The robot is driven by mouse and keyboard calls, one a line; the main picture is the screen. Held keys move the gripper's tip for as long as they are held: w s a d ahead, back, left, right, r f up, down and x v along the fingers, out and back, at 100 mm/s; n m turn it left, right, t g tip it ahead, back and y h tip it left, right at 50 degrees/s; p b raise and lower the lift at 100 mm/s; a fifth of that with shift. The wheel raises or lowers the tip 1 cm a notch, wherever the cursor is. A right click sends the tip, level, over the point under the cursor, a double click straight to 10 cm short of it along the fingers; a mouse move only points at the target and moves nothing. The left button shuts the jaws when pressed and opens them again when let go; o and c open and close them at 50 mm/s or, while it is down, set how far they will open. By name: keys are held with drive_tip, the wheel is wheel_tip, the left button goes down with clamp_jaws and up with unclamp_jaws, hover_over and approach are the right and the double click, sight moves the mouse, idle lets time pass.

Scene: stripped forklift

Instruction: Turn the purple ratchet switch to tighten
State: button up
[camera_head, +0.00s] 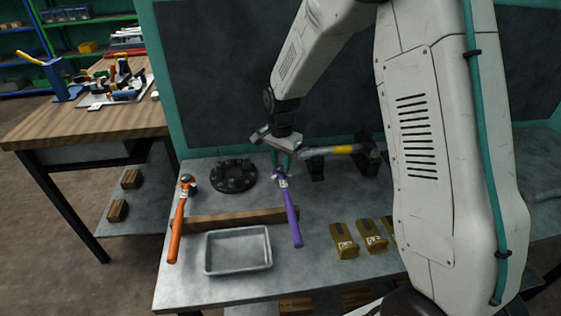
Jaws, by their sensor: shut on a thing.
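The purple ratchet (290,212) lies on the grey workbench with its handle toward the front and its head at the back. My gripper (281,167) reaches down from above at the ratchet's head and is shut on it. The switch on the head is too small and too covered by my fingers to tell its setting. An orange ratchet (179,222) lies to the left, its head also at the back.
A metal tray (239,271) stands between the ratchets, in front of a wooden bar (212,221). A dark round hub (234,175) sits behind. A yellow-banded tool (335,151) rests in stands at the back right. Several brown blocks (343,240) lie right.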

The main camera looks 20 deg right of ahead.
sight(281, 166)
idle(0.3)
drive_tip(key=o, duration=1)
wheel_tip(281, 166, up, 8)
drive_tip(key=shift+f, duration=0.1)
idle(0.3)
